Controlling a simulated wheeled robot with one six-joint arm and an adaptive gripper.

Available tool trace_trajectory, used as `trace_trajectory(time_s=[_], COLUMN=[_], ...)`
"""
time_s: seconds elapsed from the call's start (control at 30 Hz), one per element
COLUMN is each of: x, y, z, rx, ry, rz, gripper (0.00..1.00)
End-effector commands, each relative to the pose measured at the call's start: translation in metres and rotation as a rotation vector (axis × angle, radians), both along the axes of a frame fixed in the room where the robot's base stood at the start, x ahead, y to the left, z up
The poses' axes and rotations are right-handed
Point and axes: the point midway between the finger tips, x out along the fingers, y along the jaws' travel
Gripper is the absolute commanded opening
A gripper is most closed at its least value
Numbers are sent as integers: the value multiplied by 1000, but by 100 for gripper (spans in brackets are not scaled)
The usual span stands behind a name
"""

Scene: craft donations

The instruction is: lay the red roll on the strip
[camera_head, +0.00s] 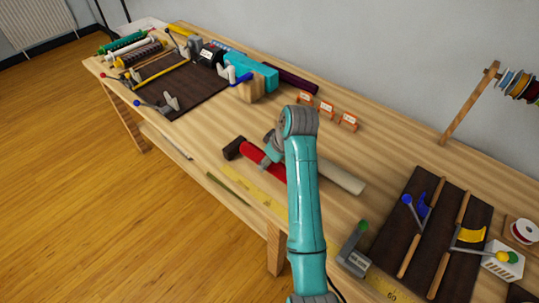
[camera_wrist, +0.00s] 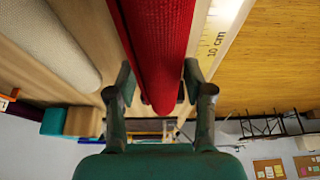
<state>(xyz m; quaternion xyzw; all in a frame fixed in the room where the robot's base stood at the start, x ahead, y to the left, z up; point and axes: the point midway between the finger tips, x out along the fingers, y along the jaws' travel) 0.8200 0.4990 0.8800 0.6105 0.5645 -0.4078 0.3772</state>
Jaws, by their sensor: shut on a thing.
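The red roll (camera_head: 252,154) lies lengthwise near the front of the workbench, partly hidden by my arm in the head view. In the wrist view the red roll (camera_wrist: 158,45) runs between my two fingers. My gripper (camera_head: 270,155) is shut on it; its fingers (camera_wrist: 158,85) sit on either side of the roll. A pale measuring strip (camera_head: 265,195) runs along the bench's front edge. In the wrist view the strip (camera_wrist: 215,40), marked 10 cm, lies beside the roll, to its right. I cannot tell whether the roll touches the bench.
A beige roll (camera_head: 341,178) lies behind the red one. A dark block (camera_head: 233,148) is at the red roll's far end. Small orange signs (camera_head: 326,110) stand at the back. Dark boards (camera_head: 437,225) with tools are at right, another (camera_head: 185,90) at left.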

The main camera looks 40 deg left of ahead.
Motion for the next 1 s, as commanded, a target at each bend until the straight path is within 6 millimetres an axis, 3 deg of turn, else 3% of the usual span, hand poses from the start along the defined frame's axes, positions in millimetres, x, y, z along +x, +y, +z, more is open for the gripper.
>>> trace_trajectory(time_s=[0.43, 1.0], x=[0, 0], y=[0, 0], z=[-30, -35], rx=[0, 0], ry=[0, 0], rz=[0, 0], gripper=[14, 14])
